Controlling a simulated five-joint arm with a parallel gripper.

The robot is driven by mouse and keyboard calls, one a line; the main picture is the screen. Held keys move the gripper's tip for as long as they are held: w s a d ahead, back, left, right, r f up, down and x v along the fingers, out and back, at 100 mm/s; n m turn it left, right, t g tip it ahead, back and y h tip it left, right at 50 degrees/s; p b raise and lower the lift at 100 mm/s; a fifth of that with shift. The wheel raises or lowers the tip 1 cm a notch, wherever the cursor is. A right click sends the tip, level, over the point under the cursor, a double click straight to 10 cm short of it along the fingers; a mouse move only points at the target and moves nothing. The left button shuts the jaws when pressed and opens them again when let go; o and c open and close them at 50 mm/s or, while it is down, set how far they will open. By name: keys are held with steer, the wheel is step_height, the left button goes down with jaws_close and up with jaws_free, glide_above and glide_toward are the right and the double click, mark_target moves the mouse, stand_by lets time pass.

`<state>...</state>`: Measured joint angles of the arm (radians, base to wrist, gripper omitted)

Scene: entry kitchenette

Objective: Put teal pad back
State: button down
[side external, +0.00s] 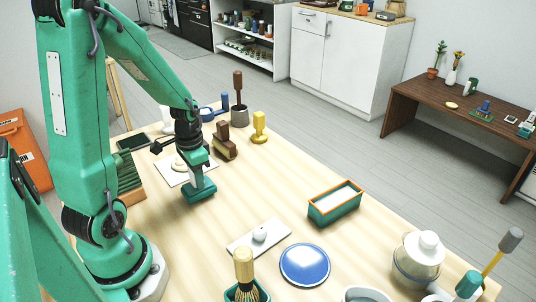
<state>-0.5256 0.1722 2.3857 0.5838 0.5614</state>
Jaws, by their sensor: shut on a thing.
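The teal pad (199,191) is a wide, flat-bottomed teal piece with a narrower upper part. My gripper (197,173) points down over the table and is shut on the pad's upper part. The pad is at or just above the wooden tabletop; I cannot tell whether it touches. It is to the right of a white board (171,177) with a pale round item on it. The fingertips are small and partly blend with the pad's colour.
A brown brush (224,148) and a yellow knobbed piece (259,127) stand behind the pad. A teal box with orange rim (335,207) stands to the right. A white slab (240,246), blue plate (305,264) and glass jar (417,268) are nearer. The table's middle is clear.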

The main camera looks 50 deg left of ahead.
steer(key=shift+f, duration=0.5)
steer(key=shift+f, duration=0.25)
steer(key=c, duration=1.1)
jaws_free()
steer(key=shift+o, duration=0.2)
steer(key=shift+r, duration=0.1)
steer(key=shift+r, duration=3.9)
steer(key=shift+d, duration=0.1)
steer(key=s+d+r+t, duration=0.3)
steer(key=d+r+t, duration=0.2)
steer(key=d+r, duration=0.8)
steer(key=shift+s+d+r+t, duration=0.2)
steer(key=shift+d+t, duration=0.1)
steer(key=shift+d, duration=0.6)
